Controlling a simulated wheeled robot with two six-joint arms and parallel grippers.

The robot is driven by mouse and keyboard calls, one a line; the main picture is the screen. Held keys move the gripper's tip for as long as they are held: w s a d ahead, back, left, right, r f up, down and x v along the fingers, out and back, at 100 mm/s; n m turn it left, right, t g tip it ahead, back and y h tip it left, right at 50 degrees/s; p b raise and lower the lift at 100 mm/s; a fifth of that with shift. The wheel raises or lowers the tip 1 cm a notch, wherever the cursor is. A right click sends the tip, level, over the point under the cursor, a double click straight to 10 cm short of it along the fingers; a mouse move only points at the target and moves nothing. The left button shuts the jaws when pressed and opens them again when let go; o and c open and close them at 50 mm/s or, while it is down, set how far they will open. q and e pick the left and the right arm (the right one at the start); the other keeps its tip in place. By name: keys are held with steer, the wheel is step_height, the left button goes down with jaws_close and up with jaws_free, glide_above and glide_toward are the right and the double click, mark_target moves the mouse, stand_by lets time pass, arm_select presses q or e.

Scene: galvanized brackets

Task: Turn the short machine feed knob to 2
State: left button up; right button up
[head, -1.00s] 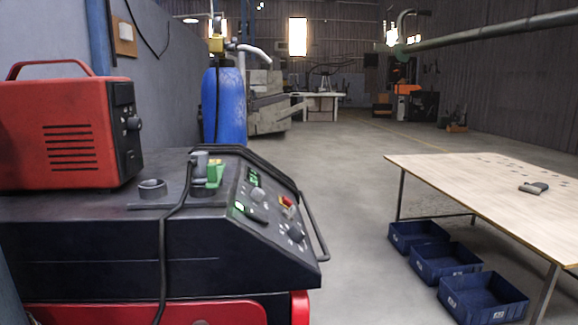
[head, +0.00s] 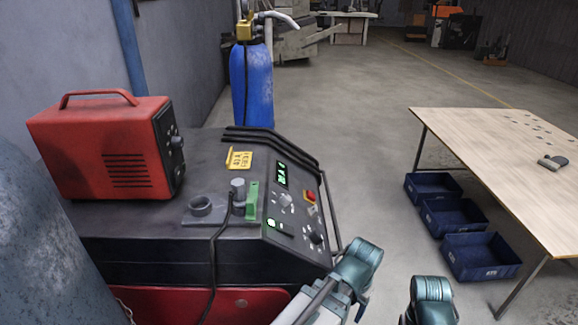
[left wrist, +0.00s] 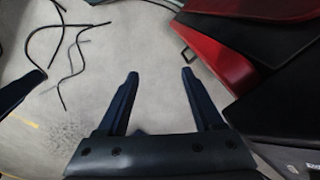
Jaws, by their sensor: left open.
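A low black machine (head: 130,222) stands left of centre in the head view. Its sloped panel (head: 276,237) has one round knob (head: 286,199) below a green display and a darker knob (head: 315,236) lower down. A red unit (head: 95,150) on top has its own dark knob (head: 177,142). Labels and pointer marks are too small to read, so I cannot tell which is the feed knob. In the left wrist view my left gripper (left wrist: 159,73) is open and empty above the floor, away from the panel. My right gripper is out of view.
A cable hangs over the machine's front. A wooden table (head: 480,135) and blue bins (head: 480,256) stand right.

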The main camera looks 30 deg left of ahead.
arm_select(q)
steer(key=w+a+r+p, duration=0.2)
steer(key=a+r+p, duration=0.1)
steer(key=r+p, duration=1.15)
step_height(320, 180, up, 19)
steer(key=m+p, duration=1)
steer(key=p, duration=0.6)
glide_above(287, 197)
steer(key=s, duration=0.1)
steer(key=shift+t, duration=0.3)
steer(key=f+b, duration=1.3)
steer(key=f, duration=0.1)
steer(key=shift+w+f+b, duration=0.1)
steer(key=shift+w+b, duration=0.3)
jaws_close()
